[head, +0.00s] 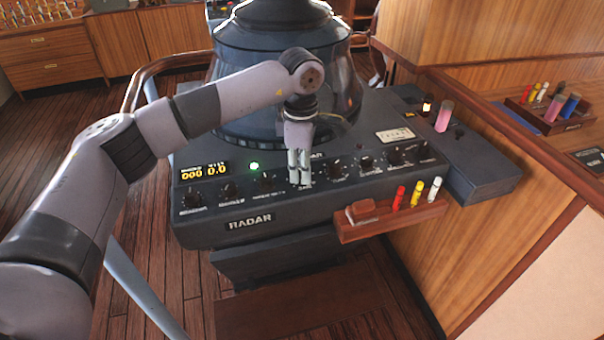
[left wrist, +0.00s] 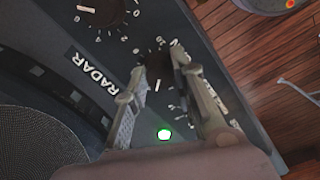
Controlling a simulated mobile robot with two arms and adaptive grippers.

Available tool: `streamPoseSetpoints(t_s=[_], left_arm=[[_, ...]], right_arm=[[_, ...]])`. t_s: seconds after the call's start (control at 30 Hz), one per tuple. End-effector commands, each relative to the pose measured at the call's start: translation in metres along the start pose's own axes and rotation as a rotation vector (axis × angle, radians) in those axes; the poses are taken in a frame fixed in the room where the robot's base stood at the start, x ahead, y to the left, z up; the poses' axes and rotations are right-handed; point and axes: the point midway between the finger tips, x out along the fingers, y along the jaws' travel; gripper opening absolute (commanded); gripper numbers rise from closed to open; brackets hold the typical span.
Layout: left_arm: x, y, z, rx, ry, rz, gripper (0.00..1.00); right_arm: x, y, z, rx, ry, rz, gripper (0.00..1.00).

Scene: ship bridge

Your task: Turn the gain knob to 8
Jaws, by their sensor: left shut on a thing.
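The radar console (head: 330,205) has a row of black knobs on its sloping front panel. My left gripper (head: 299,180) reaches down onto the middle of that row, in front of one knob. In the left wrist view, my left gripper (left wrist: 160,80) has its fingers on either side of this black knob (left wrist: 156,68) and is shut on it. A white pointer line on the knob points down in that view, toward the green light. The panel lettering by the knob is partly hidden and too small to read surely. My right gripper is not in view.
A neighbouring knob (left wrist: 106,10) with a numbered dial sits close by. A digital display (head: 205,170) and a green light (head: 254,166) are left of the gripper. A wooden rack (head: 390,222) with coloured markers juts from the console's front right.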

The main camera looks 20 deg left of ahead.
Motion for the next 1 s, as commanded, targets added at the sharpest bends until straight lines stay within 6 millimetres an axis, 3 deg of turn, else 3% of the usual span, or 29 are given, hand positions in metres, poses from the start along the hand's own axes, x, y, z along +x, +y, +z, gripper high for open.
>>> streamPoseSetpoints(t_s=[0.4, 1.0], left_arm=[[0.001, 0.001, -0.001, 0.394, -0.018, 0.003, 0.00], [-0.001, 0.002, -0.002, 0.962, -0.043, 0.005, 0.00]], right_arm=[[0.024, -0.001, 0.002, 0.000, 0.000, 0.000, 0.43], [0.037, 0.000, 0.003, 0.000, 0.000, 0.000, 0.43]])
